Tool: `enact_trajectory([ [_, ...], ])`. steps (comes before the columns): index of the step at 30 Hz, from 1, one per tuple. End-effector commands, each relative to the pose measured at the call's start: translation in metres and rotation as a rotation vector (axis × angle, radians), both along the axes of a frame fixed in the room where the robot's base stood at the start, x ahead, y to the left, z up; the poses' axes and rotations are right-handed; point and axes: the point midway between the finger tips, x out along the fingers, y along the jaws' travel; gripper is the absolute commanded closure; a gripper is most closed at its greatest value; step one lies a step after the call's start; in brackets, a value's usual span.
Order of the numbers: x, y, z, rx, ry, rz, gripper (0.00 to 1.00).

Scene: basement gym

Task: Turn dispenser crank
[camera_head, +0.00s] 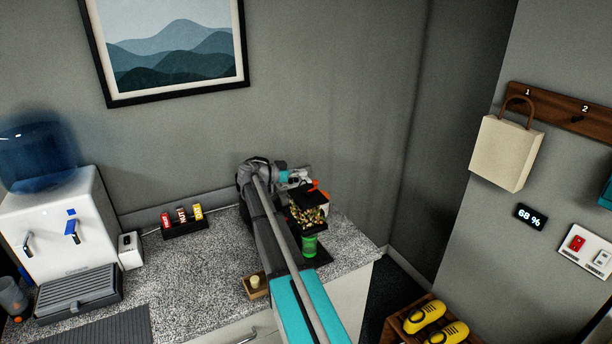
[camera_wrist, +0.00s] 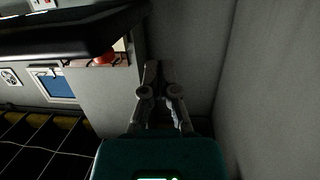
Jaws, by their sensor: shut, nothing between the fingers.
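The dispenser (camera_head: 307,215) stands near the right end of the counter in the head view, full of small gold and brown pieces. A small orange part (camera_head: 316,186) shows at its top; I cannot tell whether it is the crank. A green cup (camera_head: 309,246) stands below the dispenser's front. My arm reaches past its left side. My gripper (camera_head: 298,178) is behind the dispenser's top, partly hidden; contact cannot be told. In the wrist view my gripper (camera_wrist: 157,72) is shut and empty, fingers pointing toward a grey wall corner. No crank is clear there.
A water cooler (camera_head: 62,235) stands at the counter's left. The right wall (camera_head: 400,150) is close to the dispenser.

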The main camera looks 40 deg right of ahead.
Motion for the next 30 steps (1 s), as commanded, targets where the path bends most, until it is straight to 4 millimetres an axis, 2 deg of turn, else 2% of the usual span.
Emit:
enact_trajectory([
  [9,0.055,0.017,0.012,0.000,0.000,0.001,1.00],
  [15,0.080,0.025,0.017,0.000,-0.001,-0.002,1.00],
  [21,0.093,0.030,0.019,0.000,-0.001,-0.002,1.00],
  [30,0.094,0.031,0.019,0.000,-0.001,-0.002,1.00],
])
